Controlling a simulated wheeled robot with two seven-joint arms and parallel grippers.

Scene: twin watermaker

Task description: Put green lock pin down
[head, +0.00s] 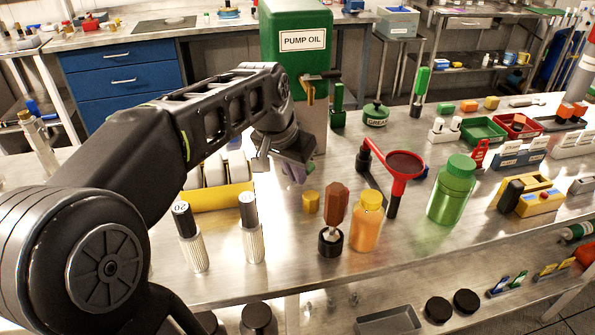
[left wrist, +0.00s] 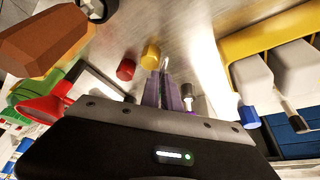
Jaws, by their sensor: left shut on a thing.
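My left gripper (head: 293,172) hangs over the bench, in front of the pump oil tank and to the right of the yellow tray. Its purple fingers (left wrist: 167,95) show in the left wrist view. They are shut on a thin pin (left wrist: 165,64), of which only a pale narrow tip shows between them. Its body is hidden, and I see no green on it. In the head view the gripper hides the pin. I cannot tell whether it touches the bench. My right gripper is in neither view.
A yellow cap (head: 311,201), a brown-handled tool (head: 335,207), an orange bottle (head: 366,222) and a red funnel (head: 403,164) stand close by on the right. A yellow tray (head: 215,199) and two white cylinders (head: 250,236) are on the left. The green tank (head: 297,75) stands behind.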

